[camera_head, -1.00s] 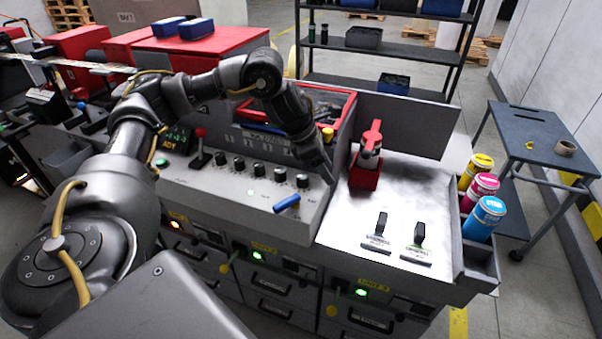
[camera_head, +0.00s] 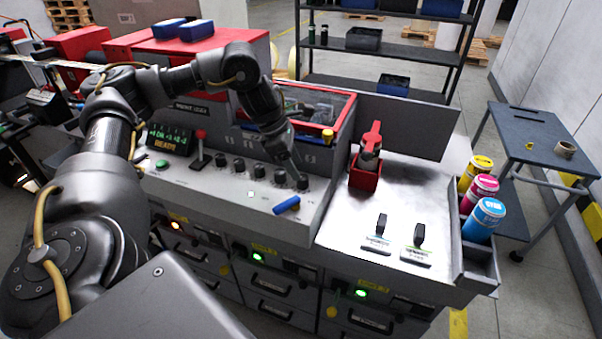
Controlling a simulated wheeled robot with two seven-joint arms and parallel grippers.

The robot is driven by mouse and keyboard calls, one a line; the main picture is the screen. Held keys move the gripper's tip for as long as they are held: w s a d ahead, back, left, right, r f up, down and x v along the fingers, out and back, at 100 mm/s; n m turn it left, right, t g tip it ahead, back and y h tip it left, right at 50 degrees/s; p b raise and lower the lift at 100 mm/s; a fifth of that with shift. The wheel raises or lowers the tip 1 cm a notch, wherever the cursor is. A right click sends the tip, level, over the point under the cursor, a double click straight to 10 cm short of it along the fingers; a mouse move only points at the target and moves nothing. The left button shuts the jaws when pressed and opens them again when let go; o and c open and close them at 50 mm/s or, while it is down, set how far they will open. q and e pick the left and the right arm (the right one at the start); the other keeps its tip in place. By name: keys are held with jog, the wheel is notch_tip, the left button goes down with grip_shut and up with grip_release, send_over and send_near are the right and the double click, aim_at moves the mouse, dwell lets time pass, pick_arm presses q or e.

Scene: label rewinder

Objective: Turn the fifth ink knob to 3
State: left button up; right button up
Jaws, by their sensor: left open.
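A row of black ink knobs runs across the sloped grey panel (camera_head: 225,188). The fifth ink knob (camera_head: 303,184) is at the right end; the fourth (camera_head: 280,177) is just left of it. My left gripper (camera_head: 299,174) points down at the fifth knob from above and behind, with its fingertips at or just over it. The jaws are open; I cannot tell whether they touch the knob. The knob's pointer and scale are too small to read. A green-lit display (camera_head: 170,140) left of the knobs seems to read "READY" on its lower line. My right gripper is out of view.
A blue handle (camera_head: 287,205) lies on the panel just in front of the fifth knob. A red lever (camera_head: 201,145) stands left of the knobs. A red clamp-like device (camera_head: 367,170) and two black switches stand on the right worktop (camera_head: 400,200). Ink cans (camera_head: 484,220) stand farther right.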

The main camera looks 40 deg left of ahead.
aim_at(302, 181)
pick_arm(q)
jog(key=shift+p+x, duration=0.45)
jog(key=shift+x, duration=1.7)
jog(key=c, duration=1)
